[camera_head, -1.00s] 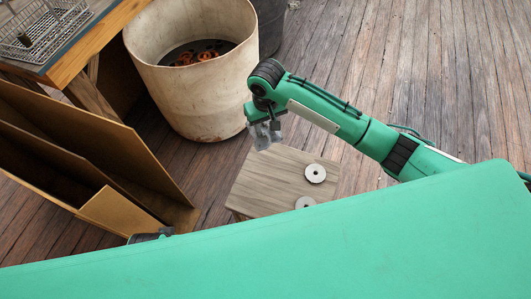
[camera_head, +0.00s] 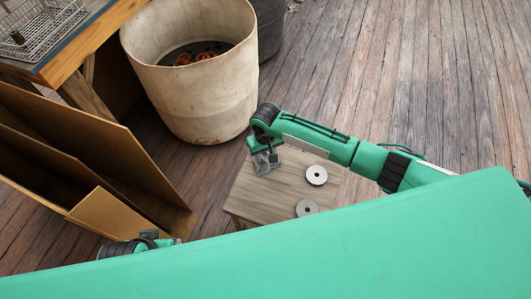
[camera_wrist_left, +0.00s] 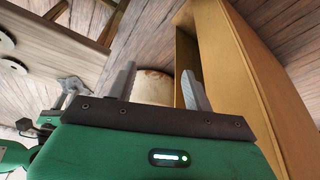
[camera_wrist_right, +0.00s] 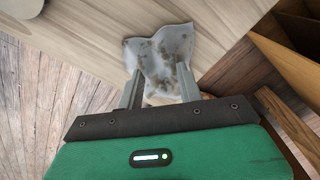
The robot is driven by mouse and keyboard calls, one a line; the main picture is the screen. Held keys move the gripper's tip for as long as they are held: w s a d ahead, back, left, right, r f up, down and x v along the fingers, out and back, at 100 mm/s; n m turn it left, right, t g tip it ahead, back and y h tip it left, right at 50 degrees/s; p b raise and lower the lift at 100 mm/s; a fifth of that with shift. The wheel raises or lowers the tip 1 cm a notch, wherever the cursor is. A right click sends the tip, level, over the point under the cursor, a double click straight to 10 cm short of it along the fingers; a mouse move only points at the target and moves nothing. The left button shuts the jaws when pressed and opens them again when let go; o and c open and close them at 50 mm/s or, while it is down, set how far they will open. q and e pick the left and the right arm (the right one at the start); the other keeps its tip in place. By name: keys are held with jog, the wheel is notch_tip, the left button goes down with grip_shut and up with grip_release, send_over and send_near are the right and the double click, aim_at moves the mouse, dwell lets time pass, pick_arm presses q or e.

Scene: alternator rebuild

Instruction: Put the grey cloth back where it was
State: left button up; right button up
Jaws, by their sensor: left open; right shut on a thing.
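The grey cloth (camera_head: 262,164), dark-spotted and crumpled, hangs from my right gripper (camera_head: 265,148) at the far left part of the small wooden table. In the right wrist view the cloth (camera_wrist_right: 165,42) spreads past the fingertips of my right gripper (camera_wrist_right: 160,75), over the tabletop near its edge. I cannot tell whether it touches the wood. The cloth also shows in the left wrist view (camera_wrist_left: 73,83). My left gripper (camera_wrist_left: 162,82) is open and empty near the brown divided box; in the head view it is mostly hidden behind my green body.
The small table (camera_head: 280,185) carries two pale discs, one farther (camera_head: 317,175) and one nearer (camera_head: 307,207). A big pale drum (camera_head: 190,100) with orange-red parts inside stands behind. The brown divided box (camera_head: 130,160) is at left, below a bench with a wire basket (camera_head: 45,30).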

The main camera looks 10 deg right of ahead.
aim_at(266, 156)
jog(key=o, duration=0.9)
notch_tip(266, 156, up, 12)
jog(key=p, duration=0.3)
jog(key=s+a+f+n+t+y, duration=0.1)
jog(key=s+a+f+y, duration=0.25)
jog(key=s, duration=0.65)
pick_arm(q)
jog(key=shift+g, duration=0.3)
jog(key=x, duration=0.5)
jog(key=shift+s+f, duration=0.2)
jog(key=shift+s, duration=0.1)
pick_arm(e)
jog(key=s+d+f+m+t+h, duration=0.1)
jog(key=s+d+f+t+h, duration=0.1)
jog(key=s+d, duration=1)
jog(key=s+f+h, duration=0.1)
jog(key=s, duration=0.1)
jog(key=shift+s+d+f, duration=0.25)
jog(key=shift+s+d, duration=0.1)
jog(key=shift+d, duration=0.05)
